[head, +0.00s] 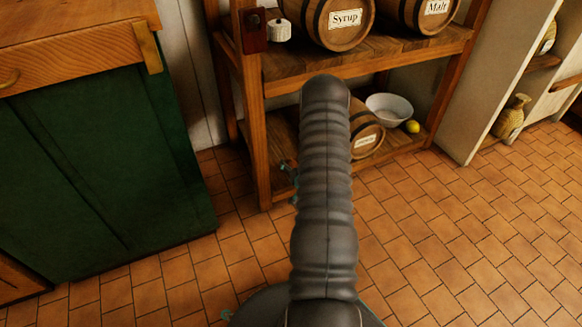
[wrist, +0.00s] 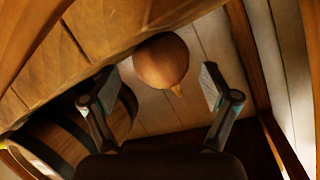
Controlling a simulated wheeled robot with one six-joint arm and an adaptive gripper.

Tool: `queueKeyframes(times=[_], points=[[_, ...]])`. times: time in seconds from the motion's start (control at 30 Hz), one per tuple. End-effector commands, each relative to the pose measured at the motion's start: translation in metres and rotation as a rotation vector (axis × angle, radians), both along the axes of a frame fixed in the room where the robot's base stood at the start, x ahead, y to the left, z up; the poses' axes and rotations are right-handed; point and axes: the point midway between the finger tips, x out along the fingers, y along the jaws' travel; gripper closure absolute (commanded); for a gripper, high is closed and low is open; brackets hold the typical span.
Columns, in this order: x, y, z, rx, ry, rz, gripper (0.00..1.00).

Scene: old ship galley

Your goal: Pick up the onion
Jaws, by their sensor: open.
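The onion (wrist: 161,60) is round and brown with a short pale tip, and shows in the wrist view in the upper middle. My gripper (wrist: 158,86) is open, with one finger on each side of the picture and the onion between and just beyond the fingertips. A gap shows between the onion and each finger, and nothing is held. In the head view the onion does not show, and my dark ribbed arm covers part of the lower shelf. What the onion rests on is unclear.
The wooden shelf (head: 370,62) carries barrels marked Syrup (head: 340,22) and Malt (head: 425,12). Below stand a small barrel (head: 366,136), a white bowl (head: 389,108) and a lemon (head: 412,126). A barrel (wrist: 62,140) is close beside my gripper. A green cabinet (head: 110,170) stands left; the right floor is clear.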

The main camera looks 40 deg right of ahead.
Motion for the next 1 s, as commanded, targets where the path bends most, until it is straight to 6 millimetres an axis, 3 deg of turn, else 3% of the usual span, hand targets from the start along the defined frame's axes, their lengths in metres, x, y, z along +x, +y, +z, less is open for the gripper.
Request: queueKeyframes(times=[0.23,0.5,0.83,1.0], points=[[0.001,0.0,0.0,0.0,0.0,0.0,0.16],[0.001,0.0,0.0,0.0,0.0,0.0,0.81],[0.001,-0.001,0.003,0.0,-0.001,0.0,0.81],[0.002,-0.001,0.018,-0.002,-0.002,0.0,0.81]])
